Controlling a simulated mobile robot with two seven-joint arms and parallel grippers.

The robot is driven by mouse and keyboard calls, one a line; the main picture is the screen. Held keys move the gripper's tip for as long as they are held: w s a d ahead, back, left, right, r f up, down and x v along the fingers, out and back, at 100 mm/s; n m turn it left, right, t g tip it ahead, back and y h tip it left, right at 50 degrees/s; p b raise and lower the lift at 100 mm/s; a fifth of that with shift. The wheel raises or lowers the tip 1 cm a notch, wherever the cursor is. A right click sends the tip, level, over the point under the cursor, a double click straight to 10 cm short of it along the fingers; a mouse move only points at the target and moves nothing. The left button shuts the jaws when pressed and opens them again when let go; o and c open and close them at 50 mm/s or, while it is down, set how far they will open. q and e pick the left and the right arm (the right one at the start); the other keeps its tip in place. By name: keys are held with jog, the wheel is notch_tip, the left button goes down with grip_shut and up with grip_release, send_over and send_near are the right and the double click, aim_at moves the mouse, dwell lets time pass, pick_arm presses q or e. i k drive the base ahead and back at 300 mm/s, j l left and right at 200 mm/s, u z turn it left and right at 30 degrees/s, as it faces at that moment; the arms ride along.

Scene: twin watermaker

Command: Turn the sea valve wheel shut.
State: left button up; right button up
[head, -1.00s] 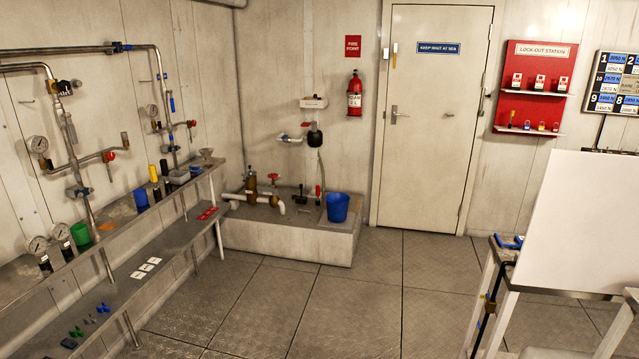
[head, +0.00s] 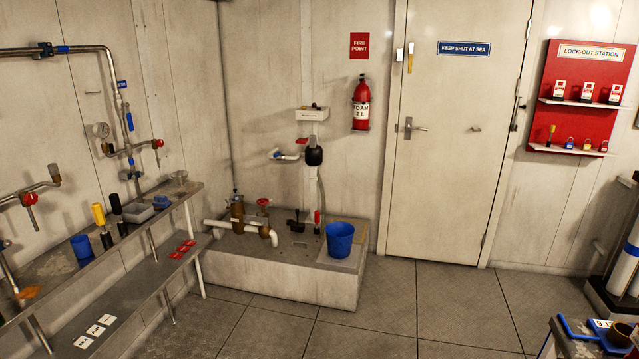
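A low plinth (head: 270,282) stands in the far corner, left of the door. On it, a white pipe with brass fittings carries a small red handwheel (head: 263,203), which looks like the sea valve wheel. It is too small to tell how far it is turned. A brass body (head: 237,210) stands just left of it on the same pipe. Neither of my grippers is in view, and nothing touches the wheel.
A blue bucket (head: 340,240) stands on the plinth's right side. A long bench (head: 60,275) runs along the left wall. The floor (head: 400,310) before the plinth and door (head: 455,130) is clear. A table corner with blue items (head: 590,335) is at lower right.

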aim_at(262, 202)
jog(key=i, duration=1.4)
jog(key=i+l+u, duration=0.15)
jog(key=i+u, duration=0.25)
jog(key=i, duration=0.25)
jog(key=i+l+u, duration=0.4)
jog(key=i, duration=0.2)
jog(key=i+l+u, duration=0.4)
jog(key=i, duration=0.2)
